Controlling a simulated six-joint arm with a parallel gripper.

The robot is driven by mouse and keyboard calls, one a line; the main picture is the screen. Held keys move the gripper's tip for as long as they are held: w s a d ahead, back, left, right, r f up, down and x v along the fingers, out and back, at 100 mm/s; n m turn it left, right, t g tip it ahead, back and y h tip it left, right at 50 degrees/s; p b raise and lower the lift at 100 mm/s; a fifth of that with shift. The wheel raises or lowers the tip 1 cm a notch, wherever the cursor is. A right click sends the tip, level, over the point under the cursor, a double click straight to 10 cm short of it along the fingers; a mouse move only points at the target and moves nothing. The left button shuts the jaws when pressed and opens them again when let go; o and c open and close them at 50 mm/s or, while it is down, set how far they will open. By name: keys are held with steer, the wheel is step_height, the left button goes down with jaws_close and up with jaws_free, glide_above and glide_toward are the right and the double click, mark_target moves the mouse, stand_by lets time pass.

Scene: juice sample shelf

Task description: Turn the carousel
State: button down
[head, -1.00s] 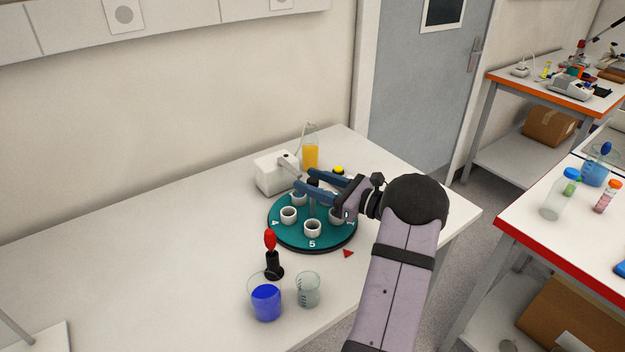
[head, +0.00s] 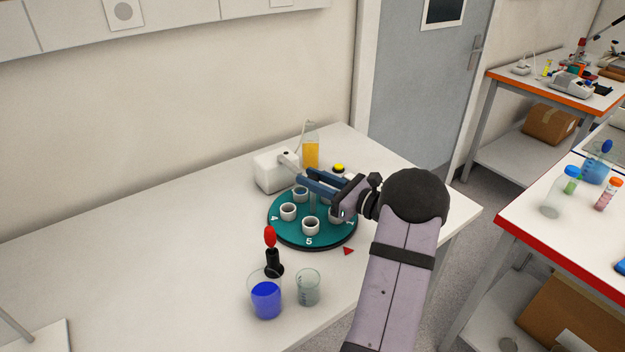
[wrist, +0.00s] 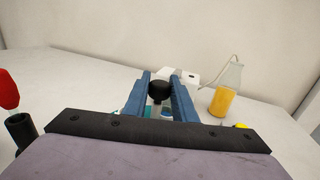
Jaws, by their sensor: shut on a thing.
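The carousel (head: 284,228) is a round teal disc with numbered places and several white cups, on the white table. The numbers 4 and 5 show on its near side. A red triangle (head: 348,251) lies on the table by its front right edge. My gripper (head: 306,180) is over the carousel's middle, its blue fingers shut on the carousel's central knob. In the wrist view the black knob (wrist: 160,89) sits between the two fingers. My gripper and arm hide the right part of the disc and some cups.
A white dispenser box (head: 270,172) and a bottle of orange juice (head: 311,155) stand behind the carousel. A yellow button (head: 339,168) is at the back right. In front stand a red-topped dropper (head: 272,254), a beaker of blue liquid (head: 266,298) and an empty beaker (head: 308,288).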

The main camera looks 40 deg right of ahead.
steer(key=shift+h, duration=0.3)
steer(key=shift+a+f+m+t+h+b, duration=0.1)
steer(key=shift+m+t+h+b, duration=0.15)
steer(key=shift+m+h+b, duration=1)
steer(key=shift+f+m+t+h+b, duration=0.1)
steer(key=shift+m+t+h+b, duration=0.15)
steer(key=shift+m+h+b, duration=1)
steer(key=m+h+b, duration=0.1)
steer(key=h+b, duration=0.1)
steer(key=h, duration=0.1)
steer(key=m+h+b, duration=0.1)
steer(key=h+b, duration=0.1)
steer(key=shift+g+h, duration=0.4)
steer(key=shift+m+b, duration=0.3)
steer(key=shift+b, duration=0.25)
steer(key=shift+r+m+g+h+b, duration=0.2)
steer(key=shift+m+g+h+b, duration=0.15)
steer(key=shift+h+b, duration=0.35)
steer(key=c, duration=1.5)
jaws_free()
steer(key=shift+o, duration=0.2)
steer(key=shift+s, duration=0.1)
